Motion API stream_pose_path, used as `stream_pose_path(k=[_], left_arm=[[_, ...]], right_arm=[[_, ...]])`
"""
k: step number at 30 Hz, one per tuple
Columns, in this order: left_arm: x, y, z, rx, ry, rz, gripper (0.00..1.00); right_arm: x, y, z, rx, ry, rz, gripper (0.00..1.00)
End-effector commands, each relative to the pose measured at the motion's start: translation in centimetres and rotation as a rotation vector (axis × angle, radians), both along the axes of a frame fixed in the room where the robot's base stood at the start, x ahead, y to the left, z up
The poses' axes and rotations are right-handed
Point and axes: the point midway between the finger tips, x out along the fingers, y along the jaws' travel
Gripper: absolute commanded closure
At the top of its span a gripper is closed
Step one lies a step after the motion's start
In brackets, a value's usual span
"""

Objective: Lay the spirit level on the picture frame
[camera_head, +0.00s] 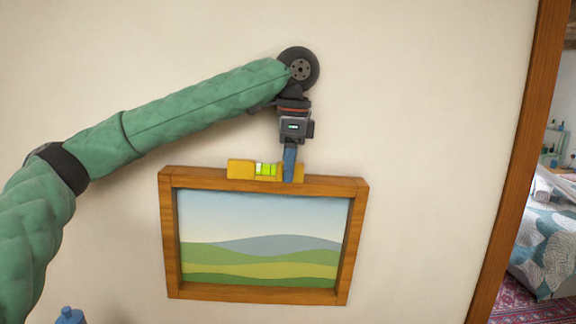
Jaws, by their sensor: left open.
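The wooden picture frame (200,292) with a painted landscape hangs on the wall, looking slightly tilted in the view. The yellow spirit level (240,169), with a bright green vial, is at the frame's top edge and appears to rest along it. My left gripper (289,178) points down at the right part of the level. Its jaws are open, with a blue finger in front of the level; the other finger is hidden.
The pale wall (420,130) around the frame is clear. A wooden door frame (514,180) stands at the right, with a bed (548,235) beyond it. The top of a blue object (70,316) shows at the lower left.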

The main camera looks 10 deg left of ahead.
Motion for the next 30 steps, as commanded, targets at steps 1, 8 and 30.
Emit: stream_pose_path(k=[1,8,30], left_arm=[[0.0,0.0,0.2,0.0,-0.001,0.0,0.55],[0.1,-0.2,2.2,0.001,-0.004,0.001,0.55],[0.2,-0.6,7.5,0.0,0.0,0.0,0.55]], right_arm=[[0.0,0.0,-0.2,0.0,0.0,0.0,0.64],[0.0,0.1,-1.2,0.0,0.0,0.0,0.64],[0.0,0.5,-2.7,0.004,0.0,-0.002,0.64]])
